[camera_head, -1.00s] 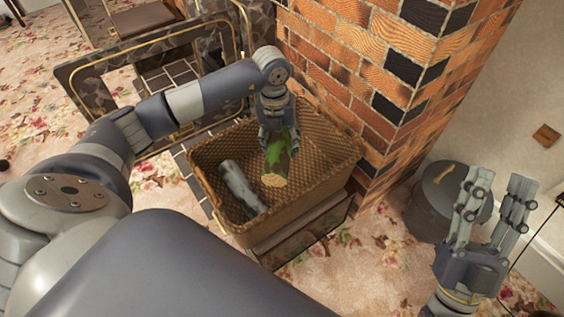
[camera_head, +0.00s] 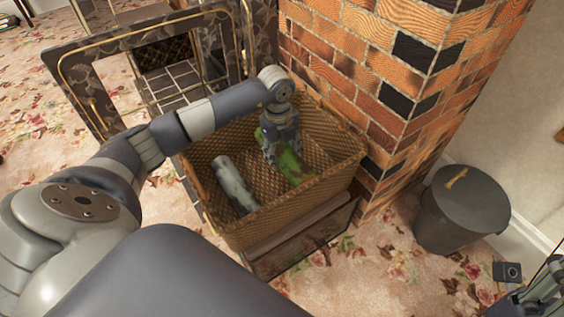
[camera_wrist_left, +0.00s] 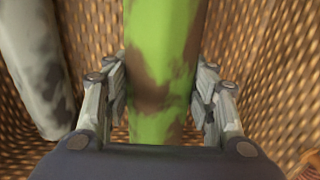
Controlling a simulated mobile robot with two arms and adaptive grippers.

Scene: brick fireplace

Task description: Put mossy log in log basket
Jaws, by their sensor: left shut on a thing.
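The mossy log (camera_head: 290,163), green with brown patches, is inside the wicker log basket (camera_head: 281,212), toward its right side. My left gripper (camera_head: 278,155) reaches down into the basket and is shut on the log. In the left wrist view the log (camera_wrist_left: 160,65) lies between both fingers of the gripper (camera_wrist_left: 160,100), with the basket weave (camera_wrist_left: 265,75) around it. Whether the log touches the basket floor I cannot tell.
A grey, dark-patched log (camera_head: 235,184) lies in the basket's left part. The basket stands on a low box (camera_head: 305,240) against the brick column (camera_head: 385,80). A lidded dark bucket (camera_head: 462,213) stands at the right. A fireplace screen (camera_head: 95,95) stands at the back left.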

